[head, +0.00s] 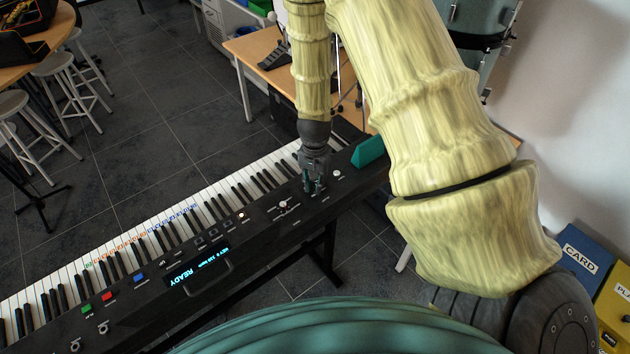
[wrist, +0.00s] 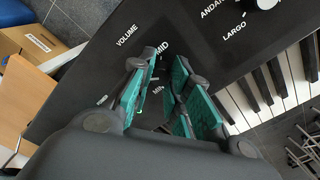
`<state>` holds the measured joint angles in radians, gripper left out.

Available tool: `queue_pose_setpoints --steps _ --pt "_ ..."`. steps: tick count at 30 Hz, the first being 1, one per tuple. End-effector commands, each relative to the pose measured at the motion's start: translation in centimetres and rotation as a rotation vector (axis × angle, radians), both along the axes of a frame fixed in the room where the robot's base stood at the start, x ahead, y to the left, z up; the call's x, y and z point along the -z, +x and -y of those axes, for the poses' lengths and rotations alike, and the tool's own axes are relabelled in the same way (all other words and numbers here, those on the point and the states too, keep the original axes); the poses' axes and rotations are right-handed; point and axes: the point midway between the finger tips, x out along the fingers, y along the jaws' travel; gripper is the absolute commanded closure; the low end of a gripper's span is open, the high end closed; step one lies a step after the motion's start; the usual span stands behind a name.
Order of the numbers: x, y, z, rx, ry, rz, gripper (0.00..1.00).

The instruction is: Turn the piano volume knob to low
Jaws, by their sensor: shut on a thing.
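The piano (head: 235,262) is a long black keyboard with a control panel along its near side. My gripper (head: 314,188) is down at the right part of this panel. In the wrist view its green-padded fingers (wrist: 160,98) reach down beside the printed VOLUME label (wrist: 127,36), with MID and MIN marks close by. The gripper is shut on the volume knob, which the fingers hide almost wholly. The knob's pointer direction cannot be seen.
A white tempo knob (wrist: 266,3) stands by the LARGO and ANDANTE labels. Another white knob (head: 337,174) is right of my gripper in the head view. A green block (head: 368,151) is at the piano's right end. The lit display (head: 198,267) reads READY.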

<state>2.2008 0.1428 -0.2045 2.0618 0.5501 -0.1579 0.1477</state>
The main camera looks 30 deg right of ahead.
Motion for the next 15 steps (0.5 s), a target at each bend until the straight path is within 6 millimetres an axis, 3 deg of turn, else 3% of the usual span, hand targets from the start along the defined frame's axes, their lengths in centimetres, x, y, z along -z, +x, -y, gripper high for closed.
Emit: queue_pose_setpoints --steps 15 --pt "-0.10 0.15 0.15 0.169 -0.003 0.003 1.00"
